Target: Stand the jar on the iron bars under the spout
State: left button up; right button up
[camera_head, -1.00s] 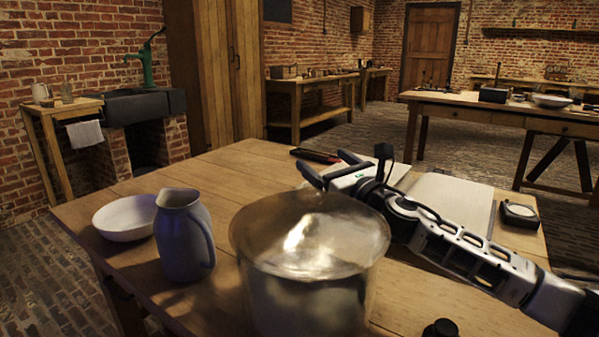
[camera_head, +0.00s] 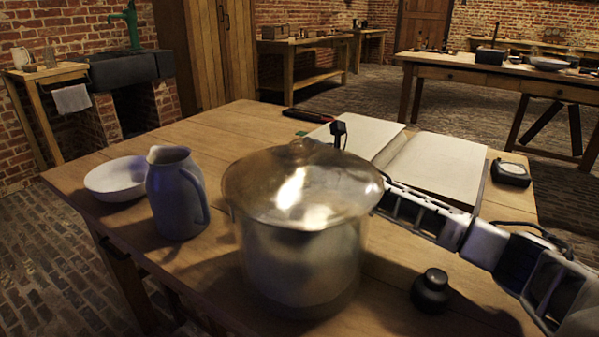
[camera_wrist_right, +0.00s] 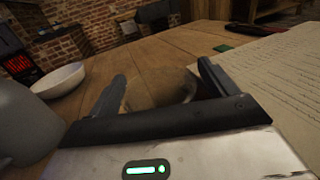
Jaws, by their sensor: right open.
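A large round shiny vessel (camera_head: 300,250) with a knobbed lid stands on the near table in the head view. My right arm passes behind it, so the gripper is hidden there. In the right wrist view my right gripper (camera_wrist_right: 163,74) is open, its fingers pointing across the table. A round see-through brownish shape, perhaps the glass jar (camera_wrist_right: 160,92), shows between the fingers; I cannot tell whether they touch it. The green pump with the spout (camera_head: 131,22) stands over a dark sink (camera_head: 125,68) at the far left. The iron bars cannot be made out.
A blue-grey jug (camera_head: 175,195) and a white bowl (camera_head: 116,179) stand left of the vessel. An open book (camera_head: 435,168) lies behind it. A black knobbed weight (camera_head: 431,290) and a small dial box (camera_head: 510,172) are at right. Floor separates the table from the sink.

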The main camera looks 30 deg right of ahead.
jog(key=c, duration=1.1)
jog(key=shift+c, duration=0.5)
jog(key=shift+r, duration=0.15)
